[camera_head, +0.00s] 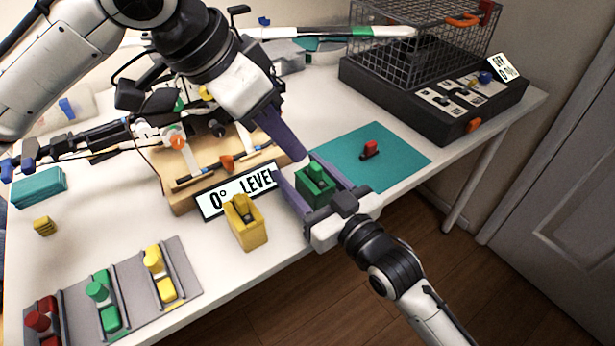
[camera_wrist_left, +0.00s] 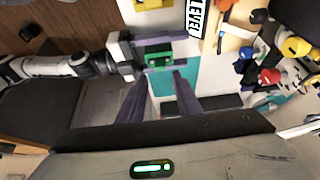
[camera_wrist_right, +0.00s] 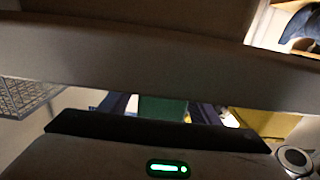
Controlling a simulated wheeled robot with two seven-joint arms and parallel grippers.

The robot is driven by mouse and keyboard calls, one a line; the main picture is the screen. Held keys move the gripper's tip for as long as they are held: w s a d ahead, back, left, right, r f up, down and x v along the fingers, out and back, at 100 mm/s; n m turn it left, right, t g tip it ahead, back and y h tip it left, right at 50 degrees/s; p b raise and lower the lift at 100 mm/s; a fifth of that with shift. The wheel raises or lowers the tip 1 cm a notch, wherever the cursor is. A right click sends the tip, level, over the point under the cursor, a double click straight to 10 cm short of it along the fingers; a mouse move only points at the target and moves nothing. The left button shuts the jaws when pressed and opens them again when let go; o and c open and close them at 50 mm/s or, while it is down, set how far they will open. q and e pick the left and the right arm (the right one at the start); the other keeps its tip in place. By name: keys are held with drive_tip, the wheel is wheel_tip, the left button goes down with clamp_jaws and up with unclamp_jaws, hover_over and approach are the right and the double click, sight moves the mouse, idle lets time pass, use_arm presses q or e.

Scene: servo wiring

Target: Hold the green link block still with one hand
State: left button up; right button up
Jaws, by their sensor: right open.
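The green link block (camera_head: 316,183) stands near the front edge of the white table. My right gripper (camera_head: 297,166) reaches in from the lower right, with its open purple fingers on either side of the block. In the right wrist view the green block (camera_wrist_right: 163,107) shows between those fingers, partly hidden by the gripper body. My left gripper (camera_wrist_left: 160,76) is open and empty. Its spread fingers point toward the green block (camera_wrist_left: 159,55), which lies just beyond the tips in the left wrist view. In the head view one left finger hides the other.
A yellow block (camera_head: 246,228) and the "0° LEVEL" sign (camera_head: 236,190) stand left of the green block. A wooden fixture (camera_head: 180,190) is behind the sign. A teal mat (camera_head: 400,160) with a red part lies to the right. A grey tray (camera_head: 185,275) is front left.

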sight(315, 165)
use_arm(q)
drive_tip(key=shift+o, duration=0.2)
use_arm(e)
drive_tip(key=c, duration=1.2)
use_arm(q)
drive_tip(key=shift+o, duration=1.2)
drive_tip(key=shift+r, duration=0.2)
use_arm(e)
drive_tip(key=shift+o, duration=0.2)
use_arm(q)
drive_tip(key=shift+g+y, duration=0.3)
drive_tip(key=shift+y, duration=0.1)
drive_tip(key=x, duration=0.6)
drive_tip(key=d+x, duration=0.1)
drive_tip(key=x, duration=0.2)
drive_tip(key=shift+w+d+r, duration=0.15)
drive_tip(key=shift+w+r, duration=0.05)
drive_tip(key=shift+w, duration=0.25)
clamp_jaws()
